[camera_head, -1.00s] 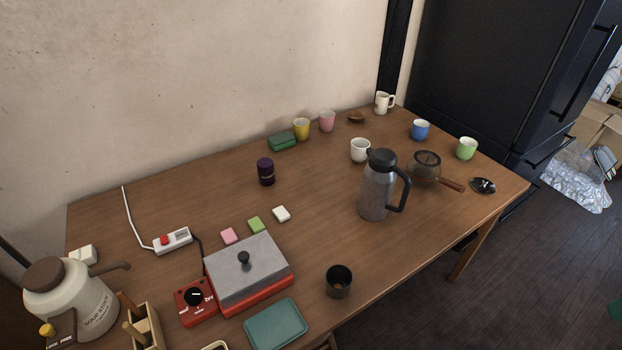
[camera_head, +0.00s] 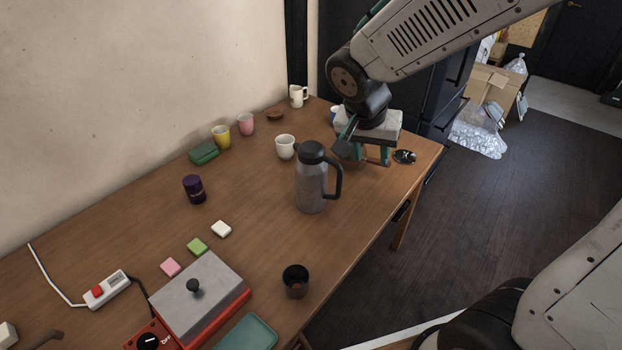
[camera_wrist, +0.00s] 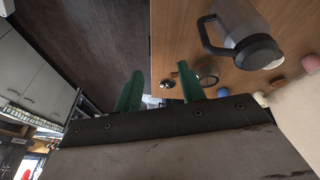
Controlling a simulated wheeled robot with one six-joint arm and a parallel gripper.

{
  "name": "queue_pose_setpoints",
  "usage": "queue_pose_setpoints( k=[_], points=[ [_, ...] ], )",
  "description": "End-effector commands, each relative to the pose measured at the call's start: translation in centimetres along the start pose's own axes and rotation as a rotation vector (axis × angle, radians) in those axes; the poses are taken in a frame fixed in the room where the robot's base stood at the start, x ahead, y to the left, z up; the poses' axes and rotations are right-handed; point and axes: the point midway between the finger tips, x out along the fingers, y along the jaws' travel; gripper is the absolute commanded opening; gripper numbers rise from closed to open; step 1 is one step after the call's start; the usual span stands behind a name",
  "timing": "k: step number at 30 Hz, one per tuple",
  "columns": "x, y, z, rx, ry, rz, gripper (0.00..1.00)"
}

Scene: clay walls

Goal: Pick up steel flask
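The steel flask (camera_head: 311,188) is a tall grey jug with a black lid and a black side handle. It stands upright on the wooden table, right of the table's middle. In the wrist view the flask (camera_wrist: 243,22) shows at the upper right, with its lid toward the picture's lower right. My gripper (camera_head: 366,152) is to the right of the flask and apart from it, over the table's right end. Its two green fingers (camera_wrist: 159,72) stand apart with nothing held between them.
A white cup (camera_head: 285,147) stands close behind the flask and a dark cup (camera_head: 295,281) in front. A small round pot (camera_wrist: 207,73) is near my fingers, mostly hidden in the head view. A black spoon-like item (camera_head: 404,156) lies at the right edge.

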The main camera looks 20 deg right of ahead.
Motion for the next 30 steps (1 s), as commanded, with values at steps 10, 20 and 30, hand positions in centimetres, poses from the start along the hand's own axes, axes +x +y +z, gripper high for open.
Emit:
queue_pose_setpoints(
  k=[10, 20, 30],
  points=[
    [6.8, -8.0, -0.2, 0.193, 0.050, -0.031, 0.40],
    [10.2, -8.6, -0.3, 0.210, 0.050, -0.034, 0.40],
    [14.6, -9.4, -0.7, 0.210, 0.049, -0.035, 0.40]
  ],
)
